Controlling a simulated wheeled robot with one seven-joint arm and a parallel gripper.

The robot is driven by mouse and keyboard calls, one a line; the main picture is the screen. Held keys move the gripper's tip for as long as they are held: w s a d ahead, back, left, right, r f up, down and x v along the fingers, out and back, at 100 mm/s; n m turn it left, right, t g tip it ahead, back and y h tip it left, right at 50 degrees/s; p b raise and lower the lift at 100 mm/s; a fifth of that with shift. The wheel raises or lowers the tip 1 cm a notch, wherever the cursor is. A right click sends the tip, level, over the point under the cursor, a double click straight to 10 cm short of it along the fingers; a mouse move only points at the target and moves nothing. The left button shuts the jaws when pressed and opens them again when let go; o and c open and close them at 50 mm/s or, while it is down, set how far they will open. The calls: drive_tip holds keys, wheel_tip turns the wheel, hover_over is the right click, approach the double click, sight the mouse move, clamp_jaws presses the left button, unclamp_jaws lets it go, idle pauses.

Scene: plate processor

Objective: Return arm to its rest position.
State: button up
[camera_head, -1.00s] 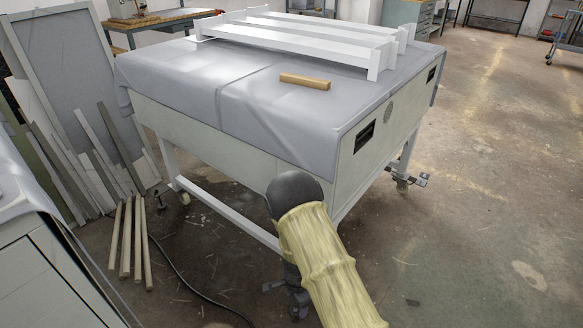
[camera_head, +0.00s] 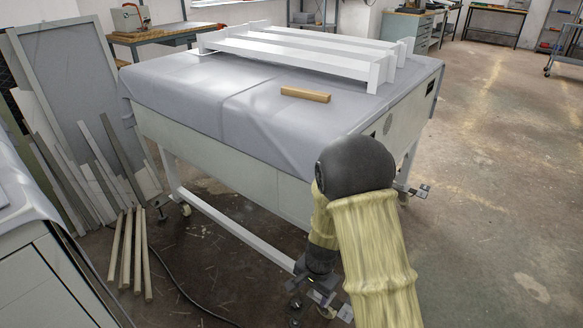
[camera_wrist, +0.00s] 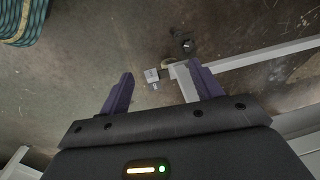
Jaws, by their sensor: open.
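My arm shows in the head view in front of the covered machine table, its yellow sleeve at lower right, bent at a dark joint. My gripper (camera_head: 318,292) hangs low beside the table's legs and is partly hidden by my own arm. In the wrist view my gripper (camera_wrist: 161,92) has its two purple fingers spread wide, with nothing between them. Beyond the fingers are the concrete floor, a white frame rail (camera_wrist: 262,55) and a caster (camera_wrist: 184,42).
The table (camera_head: 190,95) has a grey cover and carries a white rack (camera_head: 300,55) and a wooden block (camera_head: 305,95). Wooden sticks (camera_head: 126,250) and boards lean at left. A second covered unit (camera_head: 25,200) stands at lower left. The floor at right (camera_head: 490,200) is clear.

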drive_tip(key=s+d+r+n+t+h, duration=0.1)
drive_tip(key=s+d+r+n, duration=0.4)
drive_tip(key=r, duration=0.4)
drive_tip(key=s+d+r+n+t, duration=0.1)
drive_tip(key=s+d+r+n, duration=0.2)
drive_tip(key=s+d+r, duration=0.35)
wheel_tip(320, 180, up, 39)
drive_tip(key=a+p, duration=0.1)
drive_tip(key=p, duration=3.7)
drive_tip(key=shift+s+a+r, duration=0.15)
drive_tip(key=shift+a, duration=0.25)
